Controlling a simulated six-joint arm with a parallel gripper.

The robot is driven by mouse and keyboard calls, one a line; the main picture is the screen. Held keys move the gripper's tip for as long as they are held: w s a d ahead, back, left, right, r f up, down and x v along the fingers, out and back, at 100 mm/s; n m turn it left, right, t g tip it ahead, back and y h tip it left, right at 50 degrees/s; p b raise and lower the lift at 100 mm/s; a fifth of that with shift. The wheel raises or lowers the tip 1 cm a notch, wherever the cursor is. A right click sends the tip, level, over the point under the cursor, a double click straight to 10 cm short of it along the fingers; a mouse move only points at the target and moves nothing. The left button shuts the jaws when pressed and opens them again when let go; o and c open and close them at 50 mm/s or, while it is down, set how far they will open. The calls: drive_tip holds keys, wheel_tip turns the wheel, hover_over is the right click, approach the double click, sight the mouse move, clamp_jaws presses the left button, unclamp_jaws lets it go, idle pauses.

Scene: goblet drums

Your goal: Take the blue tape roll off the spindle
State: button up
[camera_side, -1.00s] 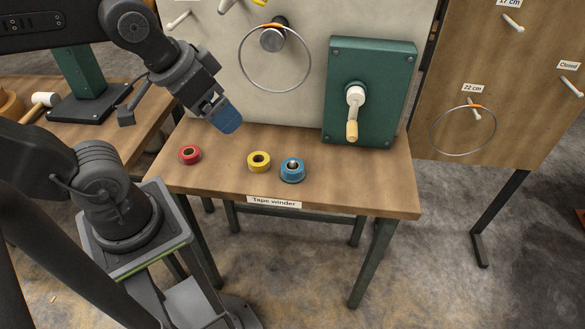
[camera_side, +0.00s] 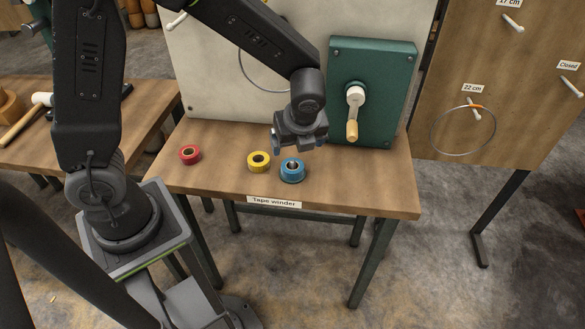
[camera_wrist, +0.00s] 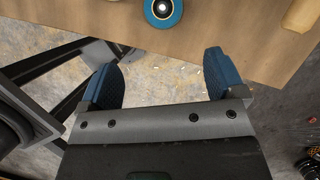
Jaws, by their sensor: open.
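The blue tape roll (camera_side: 292,172) lies flat near the front edge of the small table, around the spindle (camera_side: 293,165), whose pale metal top shows in its hole. In the wrist view the blue tape roll (camera_wrist: 163,12) is at the top edge, partly cut off, with the spindle (camera_wrist: 162,8) at its centre. My gripper (camera_side: 299,146) is above and just behind the roll in the side view, pointing down, apart from it. In the wrist view my gripper (camera_wrist: 160,82) shows its two blue fingers spread wide with nothing between them.
A yellow tape roll (camera_side: 258,161) lies just left of the blue one, and a red tape roll (camera_side: 189,154) farther left. A green winder panel with a crank handle (camera_side: 352,130) stands behind to the right. The table's front right (camera_side: 370,190) is bare.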

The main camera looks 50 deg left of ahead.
sight(293, 164)
drive_tip(key=shift+m, duration=0.3)
drive_tip(key=x, duration=0.9)
drive_tip(key=shift+w+x, duration=0.15)
drive_tip(key=shift+x, duration=1.15)
drive_tip(key=shift+w+x, duration=0.1)
drive_tip(key=shift+x, duration=1.2)
drive_tip(key=shift+a+r, duration=0.1)
drive_tip(key=c, duration=1)
